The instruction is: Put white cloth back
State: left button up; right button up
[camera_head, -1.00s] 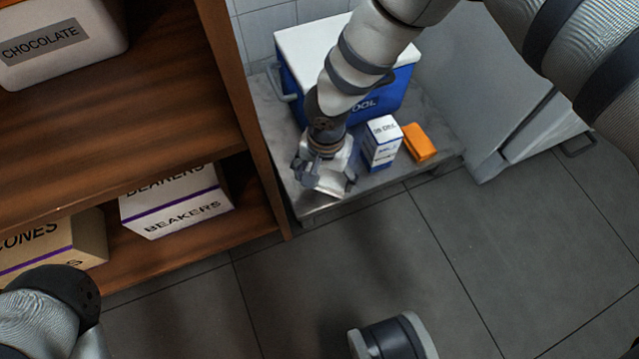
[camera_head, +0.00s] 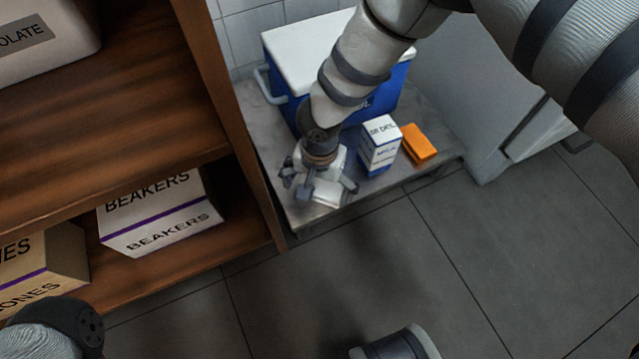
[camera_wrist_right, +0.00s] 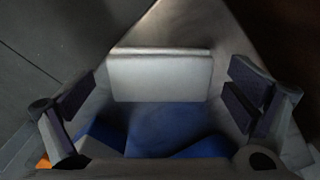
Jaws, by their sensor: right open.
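The white cloth (camera_head: 328,195) is a folded, flat white block at the front left of the low grey metal stand. It also shows in the right wrist view (camera_wrist_right: 160,76), lying between and beyond the spread fingers. My right gripper (camera_head: 325,185) points down just above the cloth, open, with its fingers apart on either side. In the wrist view a gap shows between the cloth and each finger (camera_wrist_right: 160,97). The gripper hides part of the cloth in the head view. Part of my left arm shows at the bottom left; its gripper is out of the picture.
A blue cooler (camera_head: 385,95) with a white lid stands behind the gripper on the stand (camera_head: 400,182). A blue-white box (camera_head: 380,146) and an orange sponge-like block (camera_head: 419,144) are to the right. A wooden shelf (camera_head: 235,150) with boxes (camera_head: 160,215) is close on the left.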

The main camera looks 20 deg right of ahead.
aim_at(319, 190)
notch_tip(319, 190, up, 12)
jog(key=p, duration=0.5)
jog(key=shift+r, duration=0.15)
